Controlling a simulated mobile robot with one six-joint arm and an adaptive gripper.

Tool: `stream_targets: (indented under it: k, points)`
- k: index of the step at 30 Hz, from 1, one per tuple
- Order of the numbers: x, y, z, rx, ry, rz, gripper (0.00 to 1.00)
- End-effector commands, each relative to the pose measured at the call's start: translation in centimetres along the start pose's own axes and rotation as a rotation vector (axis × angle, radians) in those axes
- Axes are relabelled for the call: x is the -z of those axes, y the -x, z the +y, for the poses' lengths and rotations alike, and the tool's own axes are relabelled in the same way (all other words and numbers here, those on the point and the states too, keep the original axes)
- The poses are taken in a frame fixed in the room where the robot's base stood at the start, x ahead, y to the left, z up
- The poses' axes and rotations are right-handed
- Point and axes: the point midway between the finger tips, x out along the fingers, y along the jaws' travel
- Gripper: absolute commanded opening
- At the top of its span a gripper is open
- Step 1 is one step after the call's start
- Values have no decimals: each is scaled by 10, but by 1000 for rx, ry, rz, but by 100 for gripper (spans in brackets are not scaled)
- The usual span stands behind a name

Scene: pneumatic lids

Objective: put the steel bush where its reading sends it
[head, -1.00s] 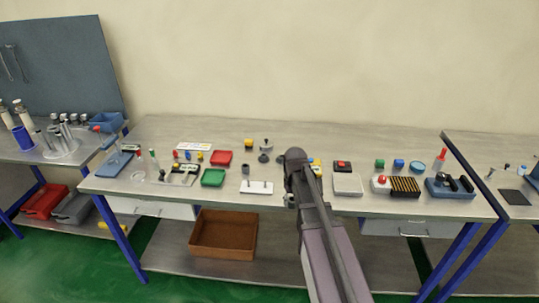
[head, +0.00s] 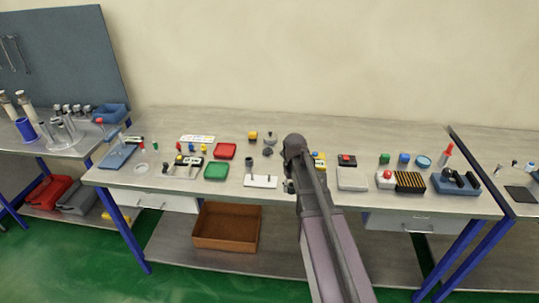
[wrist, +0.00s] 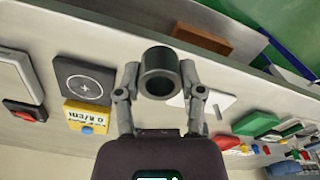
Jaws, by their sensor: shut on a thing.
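The steel bush (wrist: 158,62) is a dark grey, hollow cylinder in the wrist view. My gripper (wrist: 161,82) is shut on it, one finger on each side, with its open bore facing the camera. In the head view my gripper (head: 289,186) is mostly hidden by my arm, near the bench's front edge, and the bush cannot be made out.
A white board with pegs (head: 261,181) lies left of my arm, a small dark cylinder (head: 249,162) at its back. Green (head: 216,171) and red (head: 225,151) trays are further left. A brown bin (head: 226,226) is below.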

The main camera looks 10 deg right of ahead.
Motion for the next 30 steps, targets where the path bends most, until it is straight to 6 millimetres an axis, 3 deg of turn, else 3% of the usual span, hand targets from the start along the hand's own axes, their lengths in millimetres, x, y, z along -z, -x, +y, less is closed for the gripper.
stream_targets:
  k: [9, 15, 19, 30]
  points:
    - [89, 34, -23, -1, -2, 0, 0]
    - [129, 47, -39, -1, -5, 0, 0]
    - [139, 50, -44, -1, -6, 0, 0]
    - [138, 49, -44, -1, -7, 0, 0]
